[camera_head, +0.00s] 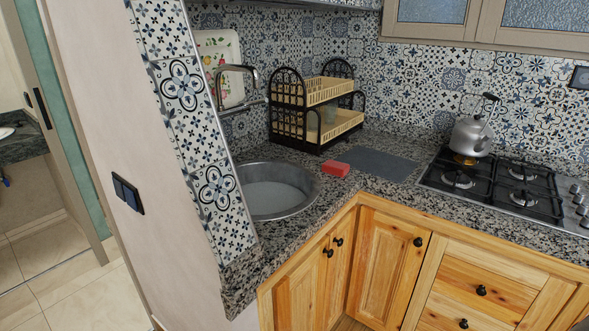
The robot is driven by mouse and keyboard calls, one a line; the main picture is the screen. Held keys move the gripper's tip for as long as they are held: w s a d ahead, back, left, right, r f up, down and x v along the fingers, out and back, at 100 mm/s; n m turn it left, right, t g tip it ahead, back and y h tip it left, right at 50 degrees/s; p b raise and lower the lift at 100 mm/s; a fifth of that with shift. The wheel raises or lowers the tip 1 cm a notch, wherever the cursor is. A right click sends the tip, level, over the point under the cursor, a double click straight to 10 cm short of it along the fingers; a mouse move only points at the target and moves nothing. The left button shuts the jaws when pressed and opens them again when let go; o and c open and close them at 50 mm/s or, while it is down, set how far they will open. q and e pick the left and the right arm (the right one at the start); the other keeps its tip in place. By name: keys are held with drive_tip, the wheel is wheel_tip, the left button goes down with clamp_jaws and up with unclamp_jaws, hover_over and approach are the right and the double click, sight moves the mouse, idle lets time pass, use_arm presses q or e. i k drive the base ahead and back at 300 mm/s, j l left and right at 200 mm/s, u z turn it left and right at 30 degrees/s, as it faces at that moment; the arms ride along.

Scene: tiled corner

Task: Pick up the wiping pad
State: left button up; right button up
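A small red block-shaped pad (335,168), which looks like the wiping pad, lies on the speckled granite counter (318,226). It sits just right of the round metal sink (277,189) and at the left end of a flat dark grey mat (378,164). Nothing covers the red pad. Neither of my grippers shows in the head view.
A black and cream two-tier dish rack (318,105) stands behind the red pad. A tap (238,70) rises behind the sink. A kettle (472,134) stands on the gas hob (513,188) to the right. A tiled wall edge (186,95) borders the sink's left.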

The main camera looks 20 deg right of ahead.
sight(340, 169)
drive_tip(key=l+u, duration=0.2)
drive_tip(key=u, duration=0.25)
drive_tip(key=l+u, duration=0.2)
drive_tip(key=u, duration=0.25)
drive_tip(key=l, duration=0.5)
drive_tip(key=k+l, duration=0.15)
drive_tip(key=l, duration=0.35)
